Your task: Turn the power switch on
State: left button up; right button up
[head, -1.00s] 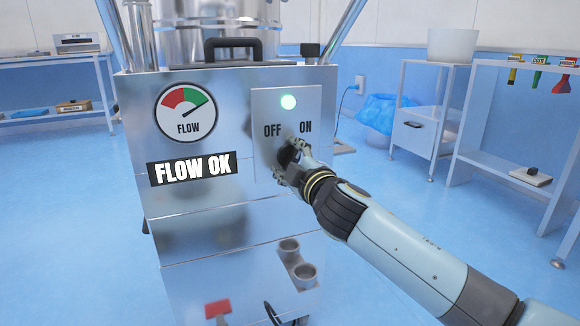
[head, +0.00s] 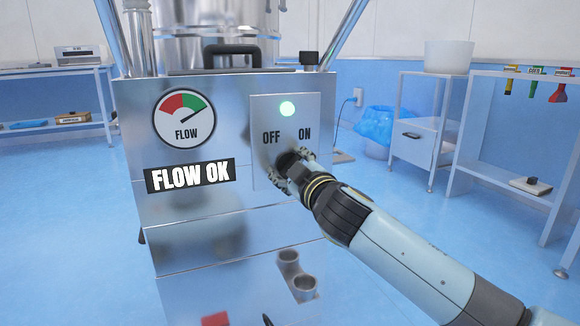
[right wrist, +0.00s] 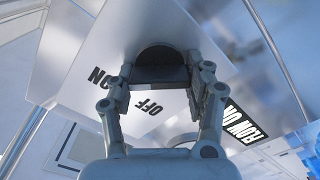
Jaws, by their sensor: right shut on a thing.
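The power switch is a dark round knob (right wrist: 158,58) on a metal panel (head: 262,178) marked OFF and ON, on the front of a shiny metal machine. In the head view the knob is largely hidden behind my right gripper (head: 290,168). In the right wrist view my right gripper (right wrist: 160,80) has one finger on each side of the knob and is shut on it. The knob's exact pointing direction is hard to tell. My left gripper is not in view.
A flow gauge (head: 184,118) with its needle in the green and a FLOW OK sign (head: 190,176) are left of the panel.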

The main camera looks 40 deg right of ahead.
jog(key=o, duration=1.2)
jog(key=v, duration=1.2)
jog(key=shift+f, duration=0.1)
